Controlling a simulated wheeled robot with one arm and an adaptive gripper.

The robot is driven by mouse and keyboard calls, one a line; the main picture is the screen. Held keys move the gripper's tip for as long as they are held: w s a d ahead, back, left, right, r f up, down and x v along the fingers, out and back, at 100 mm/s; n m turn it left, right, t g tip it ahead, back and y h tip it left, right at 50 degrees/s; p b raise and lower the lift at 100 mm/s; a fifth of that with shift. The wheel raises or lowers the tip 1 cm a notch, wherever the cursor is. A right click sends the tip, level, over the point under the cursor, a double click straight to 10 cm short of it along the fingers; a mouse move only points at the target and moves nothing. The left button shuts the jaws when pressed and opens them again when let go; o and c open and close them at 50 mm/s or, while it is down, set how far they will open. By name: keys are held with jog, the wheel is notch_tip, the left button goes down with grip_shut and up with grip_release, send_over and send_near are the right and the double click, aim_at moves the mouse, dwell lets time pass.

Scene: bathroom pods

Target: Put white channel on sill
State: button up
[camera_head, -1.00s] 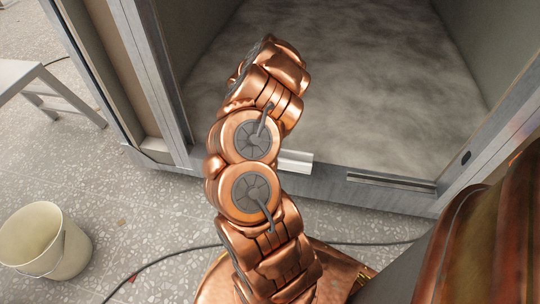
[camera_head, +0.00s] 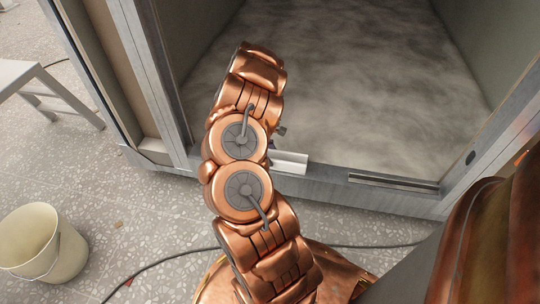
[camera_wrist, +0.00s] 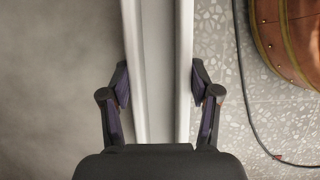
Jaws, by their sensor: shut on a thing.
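The white channel (camera_wrist: 184,45) runs lengthwise through the wrist view, with two pale flanges and a greyer middle. My gripper (camera_wrist: 160,82) is shut on it, one finger against each side. In the head view, the end of the channel (camera_head: 291,160) shows to the right of my arm, along the grey sill (camera_head: 325,184) of the pod doorway. My arm hides the rest of the channel and most of my gripper there. I cannot tell whether the channel touches the sill or hangs just above it.
A slotted metal strip (camera_head: 394,183) lies on the sill to the right. Door posts (camera_head: 157,75) frame the opening. A cream bucket (camera_head: 42,243) and a grey bench (camera_head: 40,82) stand at the left. A dark cable (camera_head: 170,258) crosses the terrazzo floor.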

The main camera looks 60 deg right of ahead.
jog(key=o, duration=1.3)
jog(key=shift+f, duration=0.1)
jog(key=p+v, duration=0.3)
jog(key=v, duration=0.9)
jog(key=shift+p, duration=0.4)
